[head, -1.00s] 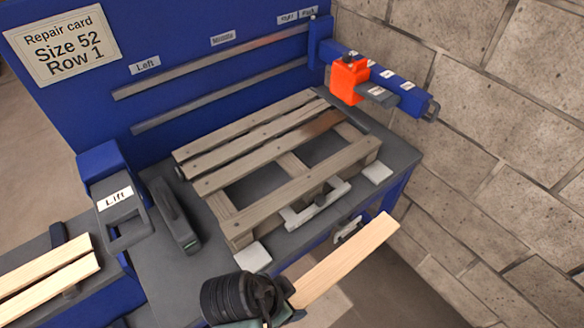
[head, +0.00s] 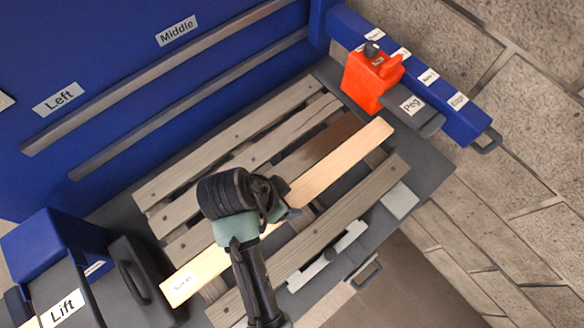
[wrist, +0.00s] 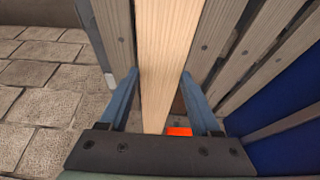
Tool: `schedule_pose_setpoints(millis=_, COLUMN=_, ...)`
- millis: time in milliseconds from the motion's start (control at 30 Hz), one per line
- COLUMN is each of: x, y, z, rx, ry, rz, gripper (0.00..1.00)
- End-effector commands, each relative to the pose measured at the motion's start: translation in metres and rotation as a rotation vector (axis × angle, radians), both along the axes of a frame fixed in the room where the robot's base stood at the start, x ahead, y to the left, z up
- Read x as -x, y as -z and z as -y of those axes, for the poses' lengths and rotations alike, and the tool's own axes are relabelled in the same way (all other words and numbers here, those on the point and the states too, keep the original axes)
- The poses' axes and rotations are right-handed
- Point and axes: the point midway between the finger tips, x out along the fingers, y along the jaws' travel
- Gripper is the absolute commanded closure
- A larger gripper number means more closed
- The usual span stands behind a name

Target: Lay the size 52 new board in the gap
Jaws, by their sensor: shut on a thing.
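My gripper (head: 283,205) is shut on a pale new board (head: 345,160). In the wrist view the board (wrist: 166,60) runs between the two blue fingers of my gripper (wrist: 162,95). The board lies lengthwise over the weathered grey pallet (head: 245,128), above or in the gap between the slats and the near edge slat (head: 345,215). Whether it touches the pallet I cannot tell. Its lower left end carries a small label, too small to read surely. My gripper and arm hide the board's middle.
A box with a Lift label (head: 62,308) is at lower left.

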Motion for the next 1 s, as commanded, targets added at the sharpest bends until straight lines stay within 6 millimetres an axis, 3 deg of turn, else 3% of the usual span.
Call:
schedule_pose_setpoints(millis=100, x=0.0, y=0.006, z=0.0, rx=0.001, ry=0.0, rz=-0.002, gripper=1.0)
schedule_pose_setpoints(millis=300, x=0.001, y=0.042, z=0.0, rx=0.002, ry=0.0, rz=-0.004, gripper=1.0)
schedule_pose_setpoints(millis=733, x=0.001, y=0.093, z=0.0, rx=0.001, ry=0.0, rz=-0.002, gripper=1.0)
schedule_pose_setpoints(millis=1000, x=0.0, y=0.1, z=0.0, rx=0.0, ry=0.001, rz=0.002, gripper=1.0)
